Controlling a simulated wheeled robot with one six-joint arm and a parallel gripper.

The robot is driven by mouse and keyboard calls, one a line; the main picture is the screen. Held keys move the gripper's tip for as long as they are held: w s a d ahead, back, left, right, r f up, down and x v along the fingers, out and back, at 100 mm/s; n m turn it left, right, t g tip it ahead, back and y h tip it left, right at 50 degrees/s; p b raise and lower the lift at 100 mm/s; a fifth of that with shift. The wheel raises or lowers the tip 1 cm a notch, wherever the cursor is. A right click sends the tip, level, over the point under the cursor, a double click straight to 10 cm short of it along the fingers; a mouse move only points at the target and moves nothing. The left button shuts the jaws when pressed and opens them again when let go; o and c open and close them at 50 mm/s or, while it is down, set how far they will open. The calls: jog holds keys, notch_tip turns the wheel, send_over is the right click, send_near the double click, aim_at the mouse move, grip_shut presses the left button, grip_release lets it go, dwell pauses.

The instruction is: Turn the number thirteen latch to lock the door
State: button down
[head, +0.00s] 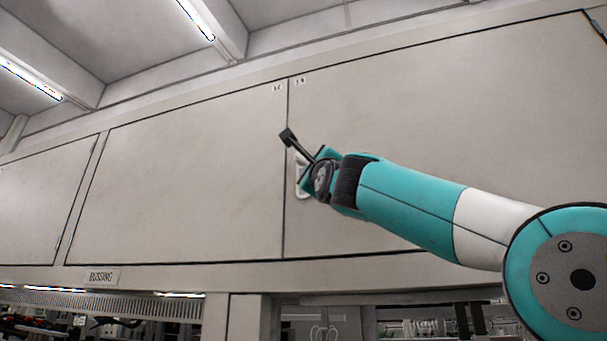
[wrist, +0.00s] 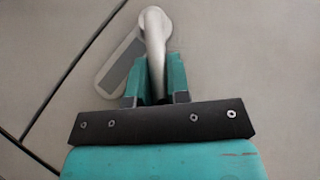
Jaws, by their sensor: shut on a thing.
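The latch is a pale handle (wrist: 154,35) on an oblong plate (wrist: 112,76) fixed to the cabinet door, close to the door seam. In the wrist view the handle runs down between the two fingers of my gripper (wrist: 158,72), which is shut on it. In the head view the pale latch plate (head: 299,172) shows only in part, behind my gripper (head: 308,168). The right-hand door (head: 440,130) looks flush with the left-hand door (head: 190,180). Small labels (head: 299,82) sit at the top of the seam, too small to read surely.
A sign (head: 101,277) is on the rail under the doors. Below the rail are open bays with shelves and several small items (head: 420,327). Ceiling beams and lamps (head: 198,18) are above. The space in front of the left-hand doors is clear.

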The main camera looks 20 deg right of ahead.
jog(key=shift+w+f+h, duration=0.1)
jog(key=shift+f+h, duration=0.05)
jog(key=shift+h, duration=0.15)
jog(key=c, duration=1.1)
grip_release()
jog(key=shift+a, duration=0.1)
